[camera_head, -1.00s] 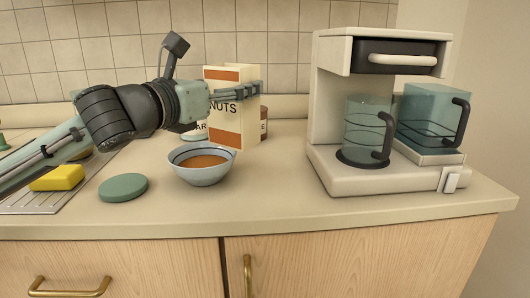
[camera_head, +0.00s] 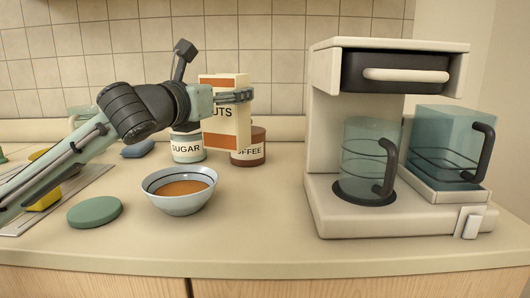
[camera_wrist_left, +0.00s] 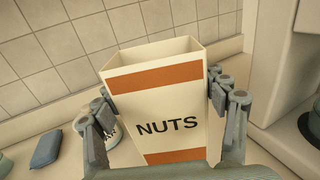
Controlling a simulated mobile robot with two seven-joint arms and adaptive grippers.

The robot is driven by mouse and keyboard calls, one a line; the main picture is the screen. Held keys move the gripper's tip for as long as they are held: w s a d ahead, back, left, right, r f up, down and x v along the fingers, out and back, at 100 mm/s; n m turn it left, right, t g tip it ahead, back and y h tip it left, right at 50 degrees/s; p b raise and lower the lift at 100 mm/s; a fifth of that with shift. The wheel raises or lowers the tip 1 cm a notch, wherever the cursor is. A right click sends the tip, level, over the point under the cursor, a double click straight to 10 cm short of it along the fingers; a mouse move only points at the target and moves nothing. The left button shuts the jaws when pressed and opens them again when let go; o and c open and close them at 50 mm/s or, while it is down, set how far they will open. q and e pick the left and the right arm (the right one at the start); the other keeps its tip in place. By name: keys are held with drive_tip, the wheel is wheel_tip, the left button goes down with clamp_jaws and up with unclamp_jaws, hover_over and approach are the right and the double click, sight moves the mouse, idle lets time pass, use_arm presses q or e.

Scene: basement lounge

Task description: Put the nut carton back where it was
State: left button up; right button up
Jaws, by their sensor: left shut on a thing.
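The nut carton (camera_head: 222,128) is a cream, open-topped box with orange bands and the word NUTS. My left gripper (camera_head: 234,97) is shut on its upper part, with one finger on each side. In the left wrist view the carton (camera_wrist_left: 158,100) stands nearly upright between the fingers, and its open top looks empty as far as I can see. In the head view its bottom edge is above the counter, in front of the brown coffee canister (camera_head: 249,157) and beside the white sugar canister (camera_head: 188,151). My right gripper is not in view.
A bowl of orange-brown soup (camera_head: 180,205) stands in front of the canisters. A green disc (camera_head: 95,212) lies to its left, near a yellow sponge (camera_head: 43,200). A coffee maker (camera_head: 330,215) fills the right. The counter (camera_head: 262,205) between bowl and coffee maker is clear.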

use_arm(q)
drive_tip(key=w+d+f, duration=0.2)
drive_tip(key=d+f, duration=0.6)
drive_tip(key=f, duration=0.1)
drive_tip(key=shift+w+b, duration=0.3)
drive_tip(key=shift+w, duration=0.1)
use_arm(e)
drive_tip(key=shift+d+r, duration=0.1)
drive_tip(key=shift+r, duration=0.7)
use_arm(q)
drive_tip(key=shift+f, duration=0.15)
drive_tip(key=o, duration=1.4)
drive_tip(key=shift+f, duration=0.1)
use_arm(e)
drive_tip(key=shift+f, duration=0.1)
